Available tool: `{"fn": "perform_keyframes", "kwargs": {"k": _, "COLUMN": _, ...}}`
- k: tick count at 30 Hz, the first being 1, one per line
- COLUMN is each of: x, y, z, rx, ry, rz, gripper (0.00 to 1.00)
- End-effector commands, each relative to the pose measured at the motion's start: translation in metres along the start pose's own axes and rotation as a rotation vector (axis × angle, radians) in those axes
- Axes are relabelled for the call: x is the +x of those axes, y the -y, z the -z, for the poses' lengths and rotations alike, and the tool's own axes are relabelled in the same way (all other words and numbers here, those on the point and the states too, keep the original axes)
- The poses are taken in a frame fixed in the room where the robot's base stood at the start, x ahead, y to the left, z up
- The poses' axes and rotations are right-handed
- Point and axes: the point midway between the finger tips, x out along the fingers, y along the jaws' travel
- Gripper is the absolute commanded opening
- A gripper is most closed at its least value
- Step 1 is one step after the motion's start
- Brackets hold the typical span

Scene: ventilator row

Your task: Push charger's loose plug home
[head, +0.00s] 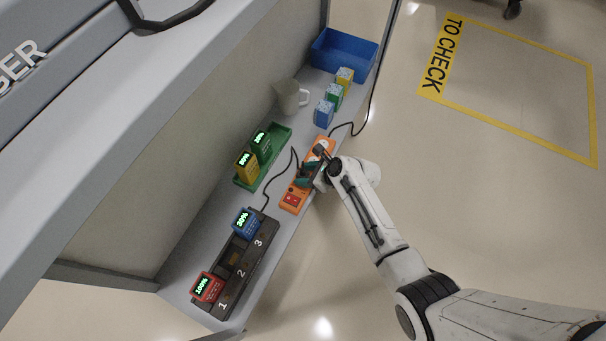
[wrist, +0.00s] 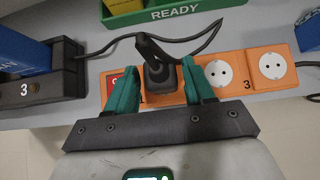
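The orange power strip (head: 291,199) lies along the shelf's front edge; it also shows in the wrist view (wrist: 240,93). The black plug (wrist: 159,77) stands at a socket near the strip's red switch (wrist: 113,84); I cannot tell how deep it sits. My gripper (wrist: 160,64) is over the strip, its teal fingers on either side of the plug, with narrow gaps showing orange; it looks open. In the head view my gripper (head: 309,172) hides the plug. The dark charger (head: 231,268) has slots 1 to 3, with a red battery (head: 207,287) and a blue one (head: 246,222).
A black cord (wrist: 105,46) runs from the charger toward the plug. Two sockets right of the plug are empty. Behind are a green tray (head: 281,137) with two batteries, a mug (head: 288,97), several small boxes (head: 334,95) and a blue bin (head: 345,55).

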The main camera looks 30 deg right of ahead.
Motion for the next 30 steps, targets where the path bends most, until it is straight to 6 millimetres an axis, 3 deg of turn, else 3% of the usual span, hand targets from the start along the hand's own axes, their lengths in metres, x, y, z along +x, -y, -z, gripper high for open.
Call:
{"fn": "perform_keyframes", "kwargs": {"k": 6, "x": 0.000, "y": 0.000, "z": 0.000, "rx": 0.000, "ry": 0.000, "rz": 0.000, "gripper": 0.72}}
{"fn": "perform_keyframes", "kwargs": {"k": 16, "x": -0.008, "y": 0.000, "z": -0.001, "rx": 0.001, "ry": 0.000, "rz": 0.001, "gripper": 0.72}}
{"fn": "perform_keyframes", "kwargs": {"k": 30, "x": -0.090, "y": 0.000, "z": -0.003, "rx": 0.001, "ry": 0.000, "rz": 0.002, "gripper": 0.72}}
